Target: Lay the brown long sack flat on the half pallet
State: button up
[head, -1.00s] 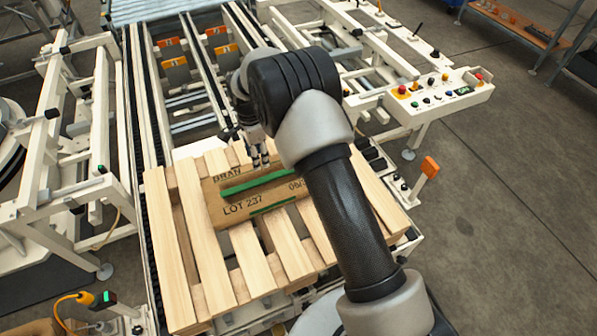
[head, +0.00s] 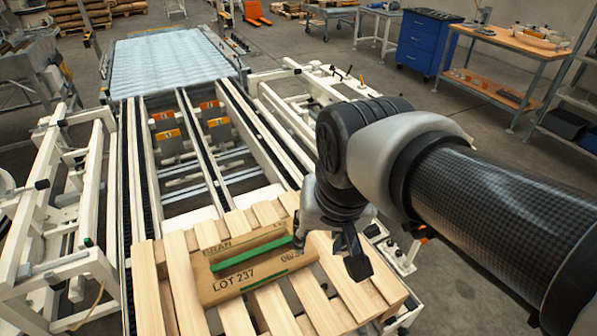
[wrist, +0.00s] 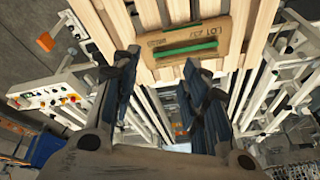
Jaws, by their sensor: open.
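The brown long sack (head: 240,279) lies flat on the slats of the wooden half pallet (head: 179,290) in the head view. It has a green stripe and the print "LOT 237". Its right end is close to my arm. In the wrist view the sack (wrist: 222,58) lies across the slats of the pallet (wrist: 265,25), beyond the fingertips. My gripper (head: 328,258) is to the right of the sack in the head view, above the pallet. In the wrist view my gripper (wrist: 160,75) has its fingers wide apart with nothing between them.
The pallet sits at the near end of a conveyor frame with chain rails (head: 195,140). A control panel (wrist: 50,97) shows in the wrist view. A blue cabinet (head: 425,42) and workbench (head: 515,50) stand at the back right.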

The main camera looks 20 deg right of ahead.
jog(key=s+d+f+n, duration=0.1)
jog(key=s+f+n, duration=0.1)
jog(key=s, duration=0.6)
jog(key=shift+n+t, duration=0.4)
jog(key=shift+n, duration=0.1)
jog(key=shift+d, duration=0.1)
jog(key=shift+c, duration=0.9)
